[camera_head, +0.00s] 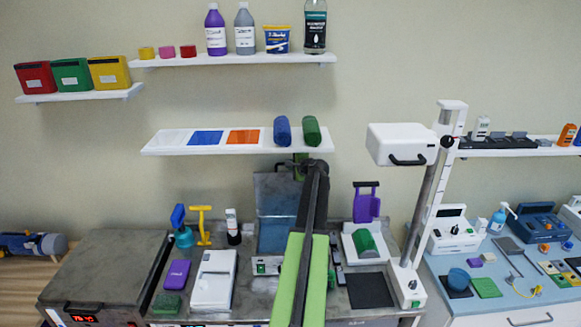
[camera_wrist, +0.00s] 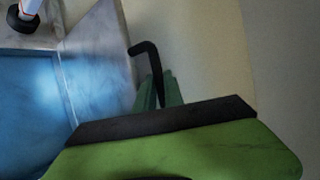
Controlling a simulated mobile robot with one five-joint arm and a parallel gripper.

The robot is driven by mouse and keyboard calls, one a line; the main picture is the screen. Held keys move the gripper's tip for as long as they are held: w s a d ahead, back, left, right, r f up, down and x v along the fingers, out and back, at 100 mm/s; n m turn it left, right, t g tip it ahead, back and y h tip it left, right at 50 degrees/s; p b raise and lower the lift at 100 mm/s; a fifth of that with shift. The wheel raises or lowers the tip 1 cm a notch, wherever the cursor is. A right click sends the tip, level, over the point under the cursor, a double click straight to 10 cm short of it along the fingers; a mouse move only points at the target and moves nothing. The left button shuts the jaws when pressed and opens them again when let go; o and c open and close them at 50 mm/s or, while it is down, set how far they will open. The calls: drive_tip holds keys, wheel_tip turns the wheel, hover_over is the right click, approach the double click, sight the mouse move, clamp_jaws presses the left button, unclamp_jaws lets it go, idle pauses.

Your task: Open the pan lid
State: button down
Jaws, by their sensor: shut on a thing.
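The pan (camera_head: 268,262), a metal unit with a small front control panel, stands on the middle bench, partly hidden behind my arm. Its grey lid (camera_head: 277,182) appears raised, standing steeply at the back with a bluish face towards me. In the wrist view the grey metal lid (camera_wrist: 105,50) borders a glossy blue surface on the left. My gripper (camera_head: 302,166) is at the lid's upper right and is shut on its black bent handle (camera_wrist: 150,60). In the wrist view the dark green fingers (camera_wrist: 167,95) are mostly hidden behind my own green and black part.
A shelf (camera_head: 175,143) with green and blue rolls hangs just above my gripper. A bottle (camera_head: 233,226) and a yellow stand (camera_head: 201,225) are left of the pan. A purple holder (camera_head: 366,203) and a white column (camera_head: 425,200) stand to the right.

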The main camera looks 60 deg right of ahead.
drive_tip(key=c, duration=1.7)
unclamp_jaws()
drive_tip(key=shift+s, duration=0.1)
drive_tip(key=shift+s, duration=0.15)
drive_tip(key=s+a, duration=0.2)
drive_tip(key=s, duration=0.1)
drive_tip(key=s+a, duration=0.6)
drive_tip(key=s, duration=0.1)
drive_tip(key=shift+s+r, duration=0.1)
drive_tip(key=shift+r, duration=0.1)
drive_tip(key=shift+c, duration=0.4)
